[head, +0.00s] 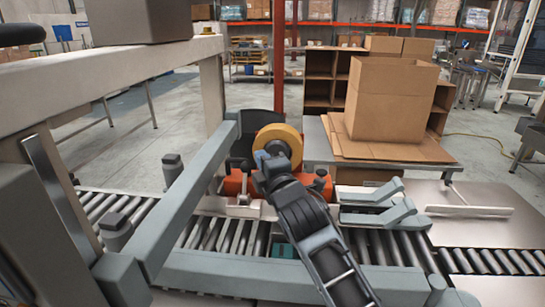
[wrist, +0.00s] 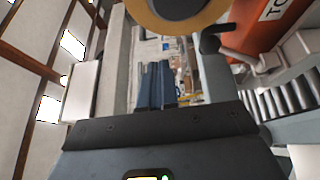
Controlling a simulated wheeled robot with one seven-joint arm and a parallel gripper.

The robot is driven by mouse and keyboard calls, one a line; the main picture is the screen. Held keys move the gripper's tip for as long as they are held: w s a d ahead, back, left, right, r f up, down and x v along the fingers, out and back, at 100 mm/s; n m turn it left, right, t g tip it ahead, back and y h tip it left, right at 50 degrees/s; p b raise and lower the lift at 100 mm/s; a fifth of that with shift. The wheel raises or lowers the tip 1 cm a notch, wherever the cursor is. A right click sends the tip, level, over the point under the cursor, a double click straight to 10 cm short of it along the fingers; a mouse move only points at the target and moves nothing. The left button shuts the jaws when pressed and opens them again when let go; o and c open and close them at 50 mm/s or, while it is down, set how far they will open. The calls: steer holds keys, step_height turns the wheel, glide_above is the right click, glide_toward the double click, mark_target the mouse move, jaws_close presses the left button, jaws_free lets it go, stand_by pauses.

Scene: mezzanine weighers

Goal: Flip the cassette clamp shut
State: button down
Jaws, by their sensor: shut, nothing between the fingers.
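The orange tape cassette (head: 233,185) sits over the roller conveyor with a tan tape roll (head: 280,135) on top. In the wrist view the roll (wrist: 180,18) crosses the top edge and the orange body (wrist: 275,35) is at upper right. A dark lever-like part (wrist: 218,29) sticks out beside the roll; I cannot tell for certain that it is the clamp, or its position. My gripper (head: 271,152) is in front of the roll and hides part of the cassette. Its fingers (wrist: 157,85) are together and empty; contact with the cassette cannot be told.
Grey machine beams (head: 187,200) cross on the left and in front. Grey angled guides (head: 385,205) stand right of the arm above the rollers. An open cardboard box (head: 385,100) stands on a table behind right.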

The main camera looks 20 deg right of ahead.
steer(key=shift+s+d+r, duration=0.1)
steer(key=shift+s+r, duration=0.3)
steer(key=shift+s, duration=0.25)
steer(key=shift+s+d+r, duration=0.1)
steer(key=shift+s+r, duration=0.35)
steer(key=shift+s, duration=0.25)
steer(key=shift+s+r, duration=0.4)
steer(key=shift+s, duration=0.25)
steer(key=s+a+f+m+g, duration=0.15)
steer(key=s+f+m, duration=0.5)
steer(key=s, duration=0.65)
steer(key=s+a+f+m, duration=0.2)
steer(key=s+f+m, duration=0.2)
steer(key=s+f, duration=0.7)
steer(key=s+d+r+m, duration=0.1)
steer(key=s+m, duration=0.1)
steer(key=s, duration=0.7)
steer(key=s+d+r+m+g, duration=0.1)
steer(key=s+r+m, duration=0.1)
steer(key=s, duration=0.7)
steer(key=s+d+r+m+g, duration=0.1)
steer(key=s+d+r+m, duration=0.1)
steer(key=s, duration=0.8)
steer(key=shift+r+m, duration=0.25)
steer(key=shift+m, duration=0.5)
steer(key=shift+s, duration=0.1)
